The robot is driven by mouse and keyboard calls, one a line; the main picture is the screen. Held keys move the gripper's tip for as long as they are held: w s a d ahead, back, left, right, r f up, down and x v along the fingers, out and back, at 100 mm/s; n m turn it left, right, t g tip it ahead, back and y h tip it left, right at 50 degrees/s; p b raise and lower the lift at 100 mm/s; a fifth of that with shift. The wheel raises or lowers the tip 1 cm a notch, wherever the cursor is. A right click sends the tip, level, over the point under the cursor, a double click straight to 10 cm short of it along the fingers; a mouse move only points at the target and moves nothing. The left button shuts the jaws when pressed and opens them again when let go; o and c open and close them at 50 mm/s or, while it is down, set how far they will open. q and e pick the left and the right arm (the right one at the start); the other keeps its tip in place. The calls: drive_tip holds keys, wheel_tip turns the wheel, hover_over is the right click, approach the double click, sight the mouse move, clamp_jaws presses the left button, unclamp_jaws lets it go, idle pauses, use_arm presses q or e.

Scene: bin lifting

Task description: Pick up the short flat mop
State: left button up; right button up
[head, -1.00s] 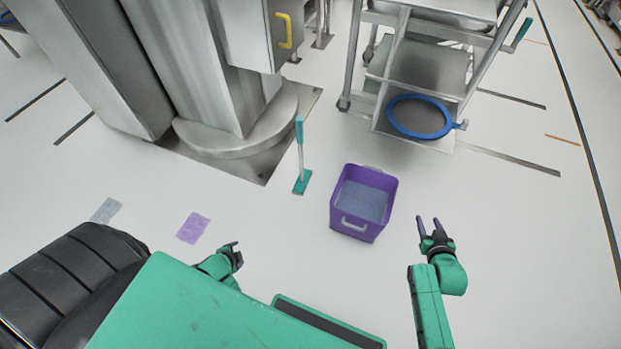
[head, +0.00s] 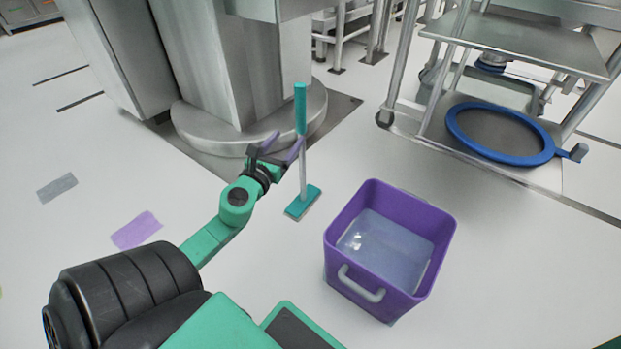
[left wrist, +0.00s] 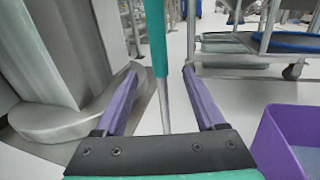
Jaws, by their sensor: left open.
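The short flat mop stands upright on the floor in the head view, with a teal grip (head: 300,108), a thin grey shaft (head: 303,178) and a flat teal head (head: 303,202). My left gripper (head: 285,145) is open, its purple fingers pointing toward the mop just left of the shaft. My right gripper is out of view.
A purple bin (head: 340,248) with liquid in it stands right of the mop. A steel column on a round base (head: 215,130) is behind. A steel cart (head: 440,150) holding a blue ring (head: 540,155) is back right. Grey (head: 57,187) and purple (head: 136,231) cloths lie left.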

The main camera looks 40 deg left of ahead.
sight(305, 116)
use_arm(q)
drive_tip(key=b+x, duration=0.2)
drive_tip(key=x, duration=0.4)
drive_tip(key=b+x, duration=0.1)
drive_tip(key=x, duration=0.5)
drive_tip(key=shift+w+f+b, duration=0.15)
drive_tip(key=shift+f+b, duration=0.05)
drive_tip(key=shift+b, duration=0.2)
drive_tip(key=shift+w+a, duration=0.15)
drive_tip(key=shift+w, duration=0.05)
drive_tip(key=shift+r, duration=0.1)
clamp_jaws()
